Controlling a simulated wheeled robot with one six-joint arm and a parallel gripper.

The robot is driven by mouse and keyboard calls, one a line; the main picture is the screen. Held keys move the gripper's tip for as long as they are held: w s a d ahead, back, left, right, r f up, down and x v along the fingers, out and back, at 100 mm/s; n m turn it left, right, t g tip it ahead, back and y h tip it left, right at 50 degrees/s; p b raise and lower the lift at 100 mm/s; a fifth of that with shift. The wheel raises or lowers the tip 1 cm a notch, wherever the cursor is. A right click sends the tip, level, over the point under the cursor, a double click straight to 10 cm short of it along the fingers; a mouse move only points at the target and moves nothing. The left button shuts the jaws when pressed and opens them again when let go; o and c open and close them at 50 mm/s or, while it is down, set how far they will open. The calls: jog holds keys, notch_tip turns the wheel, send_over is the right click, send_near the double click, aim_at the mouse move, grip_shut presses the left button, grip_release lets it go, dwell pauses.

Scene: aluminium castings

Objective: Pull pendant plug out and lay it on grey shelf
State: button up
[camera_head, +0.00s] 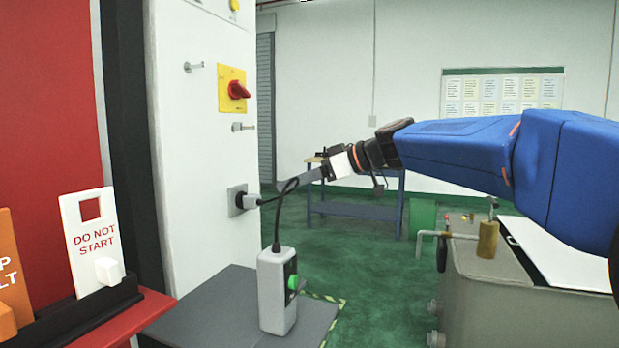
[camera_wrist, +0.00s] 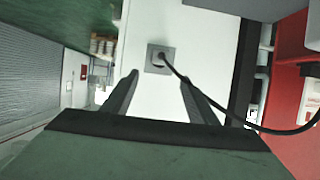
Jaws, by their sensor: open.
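The pendant plug (camera_head: 248,201) is dark and sits in a grey square socket (camera_head: 235,199) on the white cabinet's side. A black cable runs from it to the pendant (camera_head: 278,300), a pale grey box with a green button, standing upright on the grey shelf (camera_head: 215,300). My gripper (camera_head: 285,186) is open and points at the cabinet, to the right of the plug and apart from it. In the wrist view, the plug (camera_wrist: 161,59) lies ahead between the lines of my two spread fingers (camera_wrist: 158,82), with the cable trailing right. Nothing is between the fingers.
A red rotary switch (camera_head: 238,90) on a yellow plate and two pegs are above the socket. A "DO NOT START" tag (camera_head: 92,242) stands on a red ledge at left. A grey tank (camera_head: 530,300) with pipes stands at right. The shelf is bare left of the pendant.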

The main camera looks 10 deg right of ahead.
aim_at(258, 196)
jog(key=x, duration=1.2)
jog(key=shift+w+a+f, duration=0.15)
jog(key=shift+c, duration=0.3)
grip_shut()
jog(key=shift+s+d, duration=0.6)
jog(key=shift+d, duration=0.2)
jog(key=shift+s+d, duration=0.6)
jog(key=shift+d, duration=0.25)
